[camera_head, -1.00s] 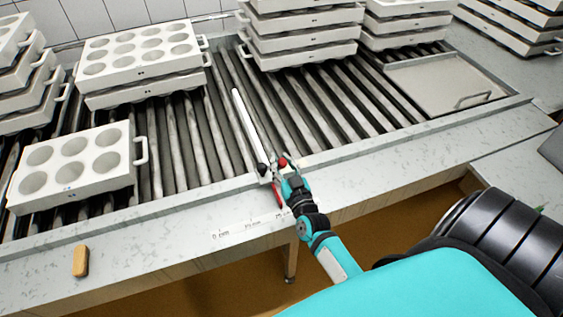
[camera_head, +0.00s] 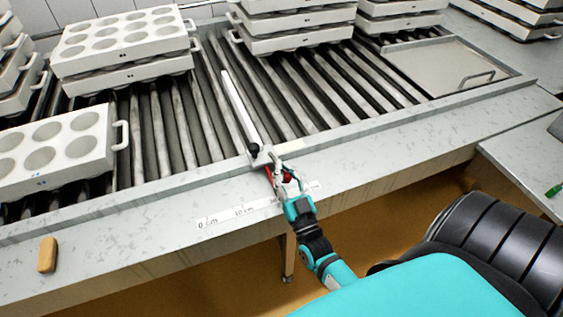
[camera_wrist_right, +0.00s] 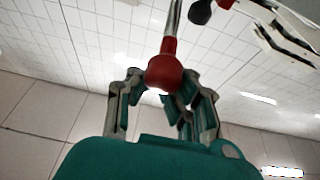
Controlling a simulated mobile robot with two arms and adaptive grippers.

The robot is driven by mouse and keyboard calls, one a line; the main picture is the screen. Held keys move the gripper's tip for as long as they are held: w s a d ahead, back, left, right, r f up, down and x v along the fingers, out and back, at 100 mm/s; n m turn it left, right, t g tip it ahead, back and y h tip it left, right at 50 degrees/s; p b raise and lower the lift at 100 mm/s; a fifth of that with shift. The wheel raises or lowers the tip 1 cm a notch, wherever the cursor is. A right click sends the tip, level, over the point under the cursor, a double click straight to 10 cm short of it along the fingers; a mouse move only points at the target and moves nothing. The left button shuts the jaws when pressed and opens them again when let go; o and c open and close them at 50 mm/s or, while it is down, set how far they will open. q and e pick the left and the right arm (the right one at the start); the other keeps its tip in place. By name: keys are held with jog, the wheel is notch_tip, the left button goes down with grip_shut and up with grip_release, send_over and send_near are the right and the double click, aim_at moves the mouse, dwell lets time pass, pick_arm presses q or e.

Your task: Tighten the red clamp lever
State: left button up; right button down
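The clamp (camera_head: 261,157) sits on the near rail of the roller table, at the near end of a long white bar (camera_head: 239,108). It has a black knob (camera_head: 254,149). The clamp lever ends in a red ball (camera_wrist_right: 165,72) on a metal rod, which rises above it in the right wrist view. My right gripper (camera_head: 283,172) is at the clamp's near side in the head view. In the wrist view its fingers stand apart, with the red ball at their tips; I cannot tell whether they touch it. My left gripper is not in view.
White moulds (camera_head: 60,150) stand on the rollers at left, with stacks behind. A scale strip (camera_head: 240,213) and a tan block (camera_head: 47,254) lie on the front ledge. A flat tray (camera_head: 430,70) is at back right. The rollers right of the bar are clear.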

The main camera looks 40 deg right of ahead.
aim_at(286, 182)
jog(key=shift+s+a+f+b, duration=0.1)
jog(key=shift+s+f+b, duration=0.1)
jog(key=shift+f, duration=0.45)
jog(key=shift+s+a+f+b, duration=0.1)
jog(key=shift+s+f+b, duration=0.15)
jog(key=shift+f, duration=0.35)
jog(key=shift+s+f+b, duration=0.15)
jog(key=shift+f+b, duration=0.05)
jog(key=shift+f, duration=0.45)
jog(key=c, duration=1.5)
grip_release()
jog(key=shift+s, duration=0.25)
jog(key=o, duration=0.5)
jog(key=shift+w+d, duration=0.15)
jog(key=shift+w, duration=0.05)
jog(key=shift+c, duration=0.2)
jog(key=shift+r, duration=0.25)
jog(key=v, duration=1.2)
jog(key=shift+w, duration=0.1)
